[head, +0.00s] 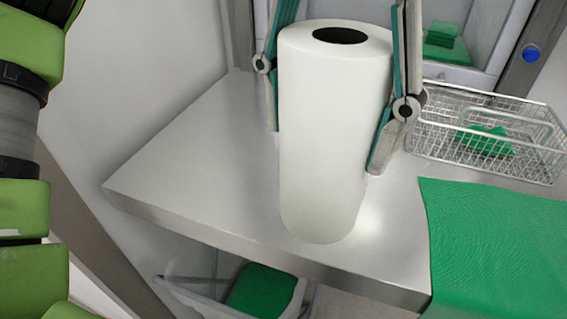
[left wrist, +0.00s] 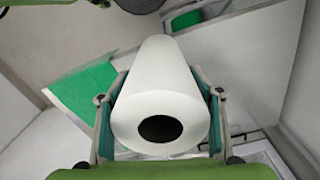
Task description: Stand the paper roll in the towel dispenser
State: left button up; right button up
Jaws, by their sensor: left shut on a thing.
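The paper roll (head: 333,140) is white with a dark core hole at its top end. It is roughly upright over the steel counter; I cannot tell whether its lower end touches. My left gripper (head: 325,148) is shut on the roll, one teal-lined finger on each side. In the left wrist view the roll (left wrist: 160,85) stands between both fingers, with its open core facing the camera. I cannot make out the towel dispenser in either view. My right gripper is not in view.
The steel counter (head: 200,150) is bare left of the roll. A wire basket (head: 485,135) with a green cloth stands at the right. A green mat (head: 495,235) covers the front right. A bin with green contents (head: 260,288) is below the front edge. A wall rises at the left.

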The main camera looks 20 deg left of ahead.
pick_arm(q)
jog(key=w+a+f+p, duration=0.1)
jog(key=w+a+f, duration=0.6)
jog(key=f, duration=0.4)
jog(key=shift+w, duration=0.7)
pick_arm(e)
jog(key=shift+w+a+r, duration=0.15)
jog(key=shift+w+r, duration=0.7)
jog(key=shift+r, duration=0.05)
pick_arm(q)
jog(key=shift+d+f, duration=0.1)
jog(key=shift+f, duration=0.05)
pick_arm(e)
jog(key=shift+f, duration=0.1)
pick_arm(q)
jog(key=shift+s+f, duration=0.1)
jog(key=shift+f, duration=0.05)
jog(key=o, duration=1.6)
jog(key=shift+c, duration=0.2)
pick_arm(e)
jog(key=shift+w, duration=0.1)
